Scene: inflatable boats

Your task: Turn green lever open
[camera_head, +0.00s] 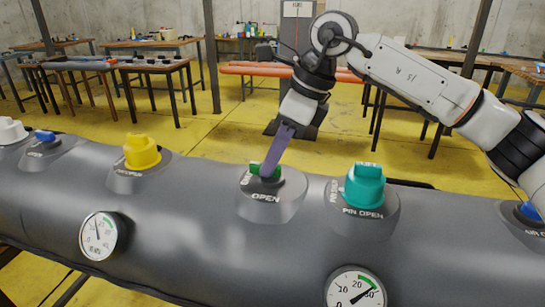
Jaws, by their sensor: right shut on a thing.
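The green lever (254,169) sits on a raised grey valve base (271,207) marked "OPEN", on top of the grey boat tube. My right gripper (268,173) reaches down from above, and its purple fingers are shut on the lever. The fingers hide much of the lever, so its exact angle is hard to tell. My left gripper is not in view.
On the tube (180,215), a teal knob (365,186) marked "PIN OPEN" stands close right of the lever. A yellow knob (142,152) stands to the left. Gauges (103,235) are on the front. Work tables (155,68) stand behind on the yellow floor.

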